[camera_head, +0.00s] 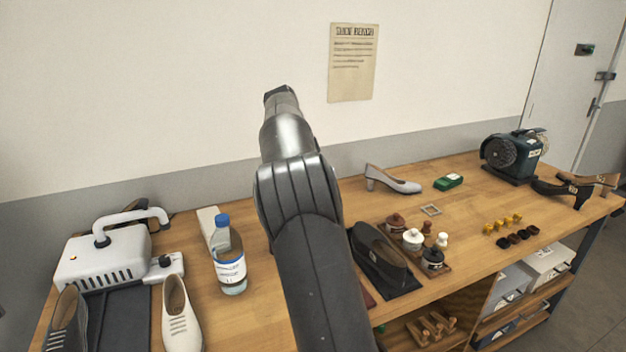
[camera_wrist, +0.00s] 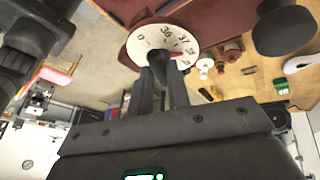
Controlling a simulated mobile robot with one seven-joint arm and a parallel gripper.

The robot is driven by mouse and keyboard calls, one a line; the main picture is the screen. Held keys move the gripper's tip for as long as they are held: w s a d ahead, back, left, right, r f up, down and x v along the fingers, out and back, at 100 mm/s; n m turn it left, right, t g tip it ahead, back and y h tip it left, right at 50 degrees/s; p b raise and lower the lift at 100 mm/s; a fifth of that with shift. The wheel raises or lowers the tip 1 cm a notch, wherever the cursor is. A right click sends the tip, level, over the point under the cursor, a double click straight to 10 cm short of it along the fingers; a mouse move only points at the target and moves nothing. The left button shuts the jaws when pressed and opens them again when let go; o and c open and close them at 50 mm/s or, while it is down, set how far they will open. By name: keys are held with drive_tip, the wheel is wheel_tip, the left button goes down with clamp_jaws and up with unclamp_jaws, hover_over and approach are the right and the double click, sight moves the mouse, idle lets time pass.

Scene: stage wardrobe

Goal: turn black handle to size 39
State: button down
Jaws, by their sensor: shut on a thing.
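In the wrist view a round white dial (camera_wrist: 145,36) with black numbers stands on a dark red body (camera_wrist: 205,14). I can make out 36 and 37; the numbers further round to the right are small. A red pointer (camera_wrist: 175,55) lies toward the dial's lower right; its exact number cannot be read. My gripper (camera_wrist: 160,72) is in front of the dial, its two fingers shut on a dark piece, apparently the black handle (camera_wrist: 159,59), mostly hidden between them. In the head view my arm hides the gripper, dial and handle.
A round black knob (camera_wrist: 287,31) is right of the dial in the wrist view.

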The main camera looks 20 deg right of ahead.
drive_tip(key=m+y, duration=0.1)
drive_tip(key=m, duration=0.3)
drive_tip(key=m+g+y, duration=0.1)
drive_tip(key=m, duration=0.2)
drive_tip(key=shift+w+d+y, duration=0.2)
drive_tip(key=shift+d+y, duration=0.1)
drive_tip(key=shift+d, duration=0.05)
idle(0.4)
drive_tip(key=c, duration=1.4)
unclamp_jaws()
drive_tip(key=shift+o, duration=0.2)
